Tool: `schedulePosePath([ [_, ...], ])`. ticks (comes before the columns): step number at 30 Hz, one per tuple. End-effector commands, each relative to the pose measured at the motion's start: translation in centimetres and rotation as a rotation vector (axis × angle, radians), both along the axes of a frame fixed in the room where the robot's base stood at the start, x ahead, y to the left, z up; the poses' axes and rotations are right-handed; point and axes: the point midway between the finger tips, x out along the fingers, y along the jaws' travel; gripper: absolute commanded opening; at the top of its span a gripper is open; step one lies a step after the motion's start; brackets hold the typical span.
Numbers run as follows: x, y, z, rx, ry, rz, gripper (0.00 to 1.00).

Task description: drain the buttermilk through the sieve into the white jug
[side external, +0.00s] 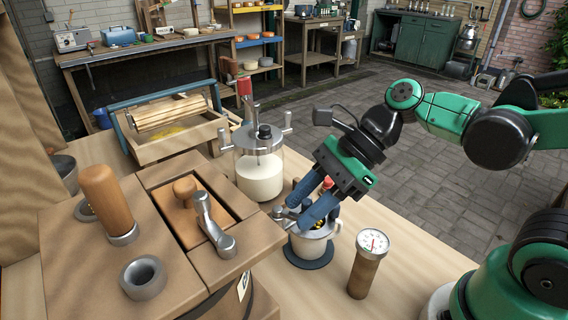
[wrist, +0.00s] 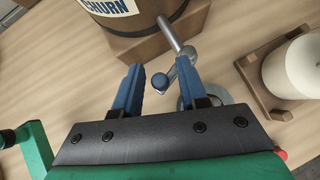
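The wooden churn (side external: 95,250) stands at front left; its printed label (wrist: 112,8) shows in the wrist view. A metal tap (side external: 288,212) sticks out from the churn's side above the white jug (side external: 312,246). The jug stands on a dark round coaster (side external: 308,262). Something dark and yellowish shows in its mouth; I cannot make out the sieve clearly. My gripper (side external: 300,207) points down at the tap, its blue fingers apart. In the wrist view, the tap's lever knob (wrist: 160,82) appears between the open fingers (wrist: 160,68). I cannot tell if they touch it.
A glass jar (side external: 260,175) of white liquid stands behind the tap. A dial thermometer (side external: 372,243) on a wooden stem stands right of the jug. A wooden tray with a roller (side external: 170,115) is at the back.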

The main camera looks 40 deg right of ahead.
Motion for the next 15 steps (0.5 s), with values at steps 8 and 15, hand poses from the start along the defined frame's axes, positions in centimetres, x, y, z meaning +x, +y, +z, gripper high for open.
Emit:
schedulePosePath([
  [8, -0.01, -0.01, 0.01, 0.0, 0.0, 0.0, 0.0],
  [15, 0.08, -0.12, 0.03, 0.0, 0.001, 0.03, 0.0],
])
